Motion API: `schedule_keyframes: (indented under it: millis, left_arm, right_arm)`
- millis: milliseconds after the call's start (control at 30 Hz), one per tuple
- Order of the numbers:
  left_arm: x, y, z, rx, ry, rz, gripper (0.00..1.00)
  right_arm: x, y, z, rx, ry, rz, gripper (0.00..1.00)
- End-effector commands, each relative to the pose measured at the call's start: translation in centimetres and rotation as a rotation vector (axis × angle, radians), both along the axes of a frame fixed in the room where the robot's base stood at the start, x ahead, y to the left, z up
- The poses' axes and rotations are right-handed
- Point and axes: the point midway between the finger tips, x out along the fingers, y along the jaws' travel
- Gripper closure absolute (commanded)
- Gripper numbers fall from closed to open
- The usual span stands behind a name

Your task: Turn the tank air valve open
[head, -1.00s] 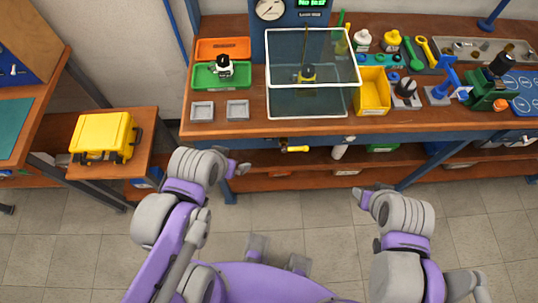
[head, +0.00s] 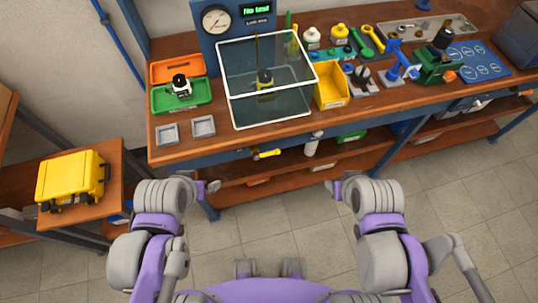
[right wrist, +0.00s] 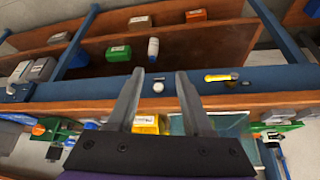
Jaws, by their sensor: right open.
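The tank air valve, with a yellow handle (head: 266,154), is on the front edge of the bench below the clear tank (head: 272,89). Its handle lies roughly sideways and also shows in the right wrist view (right wrist: 221,77). My left gripper (head: 211,187) is below and left of the valve, apart from it; its finger gap is not clear. My right gripper (head: 330,187) is below and right of the valve. In the right wrist view its two fingers (right wrist: 160,72) are spread with nothing held, and the yellow handle lies to their right.
The tank stands on the wooden bench (head: 205,150) beside a yellow bin (head: 330,94) and a green tray (head: 160,100). A gauge panel (head: 216,20) is behind it. A lower shelf (head: 250,188) runs under the bench. A yellow case (head: 70,178) sits on a side stand. Floor is clear at right.

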Motion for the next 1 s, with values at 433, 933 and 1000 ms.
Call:
schedule_keyframes:
  millis: [433, 933, 1000]
  left_arm:
    - [-2.3, 0.0, -10.2, 0.000, 0.046, 0.000, 0.00]
    - [-2.3, 0.0, -20.9, 0.000, 0.081, 0.000, 0.00]
    - [-2.3, 0.0, -21.1, 0.000, 0.082, 0.000, 0.00]
  right_arm:
    - [2.5, 2.9, -10.9, -0.587, -0.032, 0.482, 0.49]
    - [6.0, 17.6, -12.8, -1.362, -0.561, 0.894, 0.49]
    - [6.0, 18.1, -12.5, -1.384, -0.583, 0.897, 0.49]
